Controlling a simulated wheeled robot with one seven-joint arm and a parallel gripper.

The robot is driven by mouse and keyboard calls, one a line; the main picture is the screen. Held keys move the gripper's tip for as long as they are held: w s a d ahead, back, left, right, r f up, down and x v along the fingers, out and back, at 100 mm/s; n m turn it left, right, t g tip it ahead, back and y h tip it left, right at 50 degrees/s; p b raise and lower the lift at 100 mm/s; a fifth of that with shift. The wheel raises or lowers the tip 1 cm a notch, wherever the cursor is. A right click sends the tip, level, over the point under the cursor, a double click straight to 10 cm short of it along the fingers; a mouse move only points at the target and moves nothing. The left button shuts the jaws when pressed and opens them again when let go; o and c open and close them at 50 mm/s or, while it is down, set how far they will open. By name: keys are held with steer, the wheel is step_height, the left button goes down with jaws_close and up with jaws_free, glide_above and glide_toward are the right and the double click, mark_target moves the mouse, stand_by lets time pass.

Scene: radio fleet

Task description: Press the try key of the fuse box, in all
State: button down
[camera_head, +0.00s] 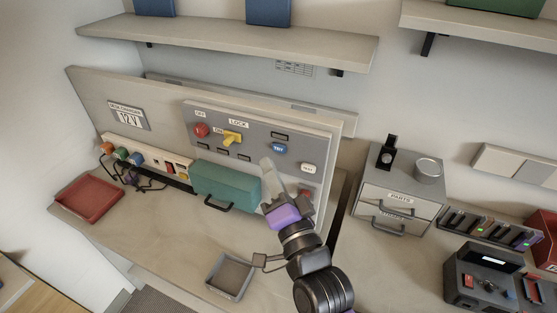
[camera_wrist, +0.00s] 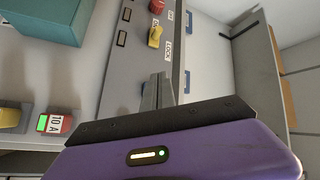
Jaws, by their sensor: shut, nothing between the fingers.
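The fuse box is a grey panel (camera_head: 240,130) on the back board of the bench. It carries a red knob (camera_head: 201,130), a yellow switch (camera_head: 231,138) marked LOCK, a round blue try key (camera_head: 279,148) and a white key (camera_head: 308,169). My gripper (camera_head: 266,166) is shut and empty in front of the panel, just below and left of the blue key in the head view. In the wrist view the shut fingers (camera_wrist: 160,90) point along the panel (camera_wrist: 120,70) toward the yellow switch (camera_wrist: 155,36). I cannot tell whether the fingers touch the panel.
A teal cover (camera_head: 225,182) with a black handle juts out beside my gripper. A red tray (camera_head: 87,195) and a grey tray (camera_head: 230,275) lie on the bench. A drawer unit (camera_head: 400,190) stands to the right. A shelf (camera_head: 230,40) hangs above.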

mark_target(279, 148)
steer(key=w+b, duration=0.2)
steer(key=b, duration=0.1)
steer(key=shift+d, duration=0.4)
steer(key=shift+w, duration=0.1)
stand_by(1.8)
steer(key=shift+w+d+b, duration=0.15)
steer(key=shift+w+b, duration=0.15)
steer(key=shift+b, duration=0.15)
steer(key=shift+w+d+b, duration=0.15)
steer(key=shift+w+b, duration=0.15)
steer(key=shift+w, duration=0.05)
stand_by(0.5)
steer(key=shift+s+r, duration=0.1)
steer(key=shift+s+a+p, duration=0.3)
steer(key=shift+s+p, duration=0.35)
steer(key=shift+p, duration=0.3)
